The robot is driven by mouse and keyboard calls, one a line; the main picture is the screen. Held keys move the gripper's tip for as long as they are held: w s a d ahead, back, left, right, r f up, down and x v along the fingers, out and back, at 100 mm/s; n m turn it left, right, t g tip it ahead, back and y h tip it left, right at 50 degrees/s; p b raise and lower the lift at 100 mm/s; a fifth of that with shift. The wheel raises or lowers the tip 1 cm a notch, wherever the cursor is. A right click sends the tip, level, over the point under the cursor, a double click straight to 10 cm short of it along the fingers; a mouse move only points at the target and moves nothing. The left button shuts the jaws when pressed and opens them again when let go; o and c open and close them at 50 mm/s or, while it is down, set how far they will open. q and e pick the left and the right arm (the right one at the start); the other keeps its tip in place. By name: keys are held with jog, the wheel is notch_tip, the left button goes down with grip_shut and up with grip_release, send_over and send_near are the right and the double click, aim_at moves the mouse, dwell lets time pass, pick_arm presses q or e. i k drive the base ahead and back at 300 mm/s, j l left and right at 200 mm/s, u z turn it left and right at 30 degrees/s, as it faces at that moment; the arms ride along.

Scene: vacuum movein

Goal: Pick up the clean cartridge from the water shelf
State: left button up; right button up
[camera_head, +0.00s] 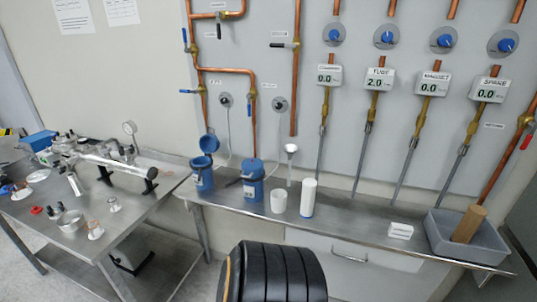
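A white upright cylinder with a blue band at its base (308,198) stands on the steel water shelf (350,217); it looks like the clean cartridge. A brown cylinder (468,223) leans inside a grey tub (455,249) at the shelf's right end; it looks like a used cartridge. Neither of my grippers is in view, so nothing is seen touching the white cylinder.
Left of the white cylinder stand a white cup (278,201), a funnel (291,151) and two blue containers (252,180). A white block (400,230) lies to the right. Pipes rise behind. A steel table (130,215) with apparatus stands at left.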

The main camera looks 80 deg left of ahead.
aim_at(310, 186)
jog(key=j+u, duration=0.15)
jog(key=u, duration=3.05)
